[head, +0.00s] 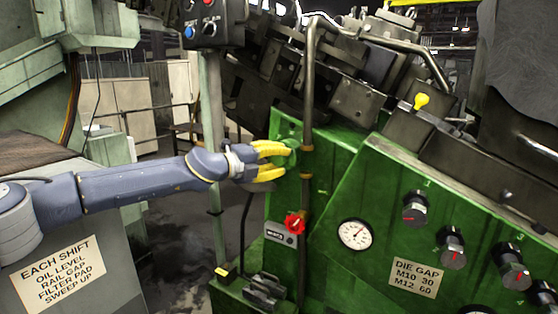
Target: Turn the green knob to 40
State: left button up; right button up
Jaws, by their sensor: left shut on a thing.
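The green knob (291,151) sticks out from the upper left of the green machine panel (340,190), beside a vertical pipe. My left gripper (278,162) reaches in from the left with its yellow fingers shut on the knob, one finger above and one below. The fingers hide part of the knob, and I cannot read a number or mark on it. My right gripper is not in view.
Several black knobs with red marks, including one (415,208), line the right panel. A die gap label (414,277) is below them. The vertical pipe (307,110) stands close right of my fingers.

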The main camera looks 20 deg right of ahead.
pick_arm(q)
jog(key=shift+d+r, duration=0.1)
jog(key=o, duration=1.2)
